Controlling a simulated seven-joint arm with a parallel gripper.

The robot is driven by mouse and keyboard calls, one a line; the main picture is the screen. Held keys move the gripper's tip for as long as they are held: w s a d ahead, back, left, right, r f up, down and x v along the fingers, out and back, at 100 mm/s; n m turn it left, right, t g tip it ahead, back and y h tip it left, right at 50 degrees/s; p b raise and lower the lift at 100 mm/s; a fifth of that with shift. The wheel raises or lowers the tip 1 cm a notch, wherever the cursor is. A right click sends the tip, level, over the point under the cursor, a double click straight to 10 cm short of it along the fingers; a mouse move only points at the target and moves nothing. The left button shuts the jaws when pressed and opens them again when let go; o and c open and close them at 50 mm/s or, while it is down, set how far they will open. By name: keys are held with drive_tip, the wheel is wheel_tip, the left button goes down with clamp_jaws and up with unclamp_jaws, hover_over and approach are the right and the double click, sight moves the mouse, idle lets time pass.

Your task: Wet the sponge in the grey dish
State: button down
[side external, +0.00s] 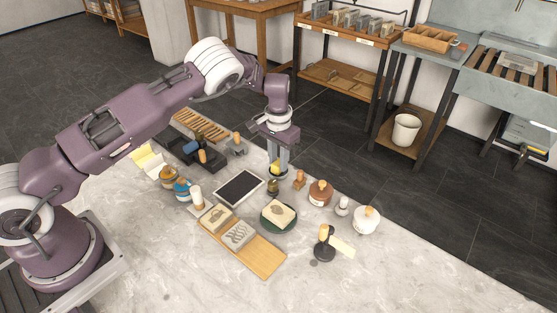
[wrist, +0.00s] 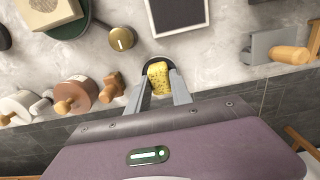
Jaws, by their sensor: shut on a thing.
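A yellow sponge (wrist: 159,78) is between the two fingertips of my gripper (wrist: 160,88), which is shut on it. In the side external view my gripper (side external: 277,168) points straight down over the far part of the pale stone table, with a little yellow of the sponge (side external: 275,167) showing. In the wrist view a round, dark-rimmed dish (wrist: 158,59) shows directly behind the sponge, which covers most of it. I cannot tell whether the sponge touches the dish or is above it.
The pale table (side external: 390,275) is clear at the front right.

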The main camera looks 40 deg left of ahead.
sight(278, 162)
wheel_tip(278, 162, up, 7)
drive_tip(key=shift+f, duration=0.15)
idle(0.4)
